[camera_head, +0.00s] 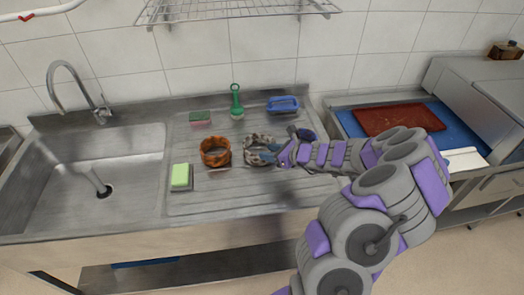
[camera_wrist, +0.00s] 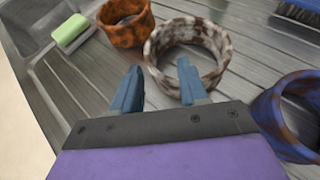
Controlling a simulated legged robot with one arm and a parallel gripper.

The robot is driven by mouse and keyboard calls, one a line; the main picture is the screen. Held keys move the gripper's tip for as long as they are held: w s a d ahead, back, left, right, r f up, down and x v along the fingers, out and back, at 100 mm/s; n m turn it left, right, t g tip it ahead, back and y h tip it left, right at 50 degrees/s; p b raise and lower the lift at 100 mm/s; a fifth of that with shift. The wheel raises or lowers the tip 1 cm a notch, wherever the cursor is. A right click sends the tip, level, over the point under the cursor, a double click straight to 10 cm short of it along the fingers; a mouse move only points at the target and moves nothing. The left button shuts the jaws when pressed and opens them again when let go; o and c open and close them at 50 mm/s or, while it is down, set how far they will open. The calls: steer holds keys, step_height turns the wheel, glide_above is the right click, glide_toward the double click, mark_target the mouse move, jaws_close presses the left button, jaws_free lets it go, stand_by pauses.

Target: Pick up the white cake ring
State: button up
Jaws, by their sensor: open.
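The white cake ring, mottled with brown (camera_head: 250,154), stands on the ribbed steel drainboard in the head view, between an orange ring and a blue ring. It also shows in the wrist view (camera_wrist: 213,72), top centre, with its opening facing up. My gripper (camera_head: 270,153) is at the right side of the white ring. In the wrist view my gripper (camera_wrist: 158,75) is open and empty. Its left finger is outside the ring's left edge. Its right finger overlaps the near wall; whether its tip is inside or above the ring I cannot tell. My gripper partly hides the ring in the head view.
The orange-brown ring (camera_head: 215,152) is close on the left, the blue-brown ring (camera_wrist: 290,118) close on the right. A green sponge (camera_head: 181,176), a pink-green sponge (camera_head: 200,119), a green brush (camera_head: 236,106) and a blue brush (camera_head: 283,104) lie around. The sink basin (camera_head: 90,175) is at left.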

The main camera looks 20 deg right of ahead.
mark_target(251, 154)
steer(key=shift+w+f, duration=0.15)
steer(key=shift+w, duration=0.15)
steer(key=shift+w+a, duration=0.1)
steer(key=shift+a, duration=0.2)
steer(key=w+a, duration=0.1)
steer(key=a+f+b, duration=0.1)
steer(key=a, duration=0.1)
steer(key=w+a+f+b, duration=0.1)
steer(key=a, duration=0.1)
steer(key=shift+w+a+f, duration=0.15)
steer(key=shift+w, duration=0.15)
steer(key=shift+w+f, duration=0.2)
steer(key=shift+w, duration=0.1)
steer(key=shift+w+d+f, duration=0.1)
steer(key=shift+w+d, duration=0.05)
steer(key=shift+d, duration=0.45)
steer(key=shift+w+d+f, duration=0.1)
steer(key=shift+d, duration=0.75)
steer(key=a, duration=0.2)
steer(key=shift+a+r, duration=0.25)
steer(key=shift+a, duration=0.05)
steer(key=c, duration=0.4)
steer(key=shift+a, duration=0.15)
steer(key=shift+c, duration=1.5)
steer(key=shift+d+f, duration=0.1)
steer(key=shift+d, duration=0.3)
jaws_close()
steer(key=shift+s+d, duration=0.1)
steer(key=shift+d, duration=0.5)
